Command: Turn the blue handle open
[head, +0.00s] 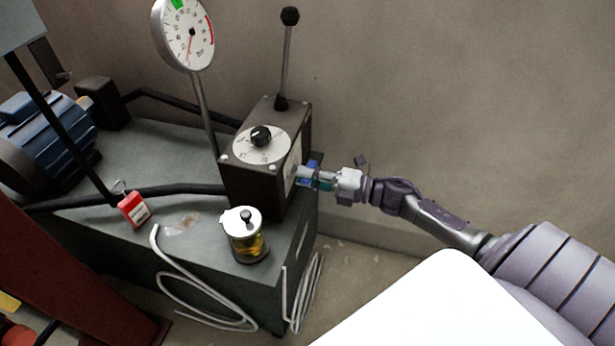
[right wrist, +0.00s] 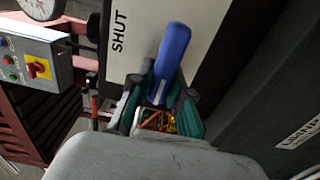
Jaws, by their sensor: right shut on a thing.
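The blue handle (head: 313,166) is on the right side of a dark box (head: 262,185) and is mostly hidden by my gripper in the head view. In the right wrist view the handle (right wrist: 171,58) shows as a long blue lever, slightly tilted, in front of a pale plate (right wrist: 135,50) marked "SHUT". My right gripper (head: 310,177) reaches it from the right. Its dark green-edged fingers (right wrist: 160,102) are closed around the lower part of the handle. My left gripper is not in view.
A round gauge (head: 187,34) on a post, a black-knobbed lever (head: 286,60), a jar of amber liquid (head: 246,240) and a red padlock tag (head: 134,209) are around the box. A grey hose (head: 185,285) hangs in front. The wall (head: 450,90) is close behind.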

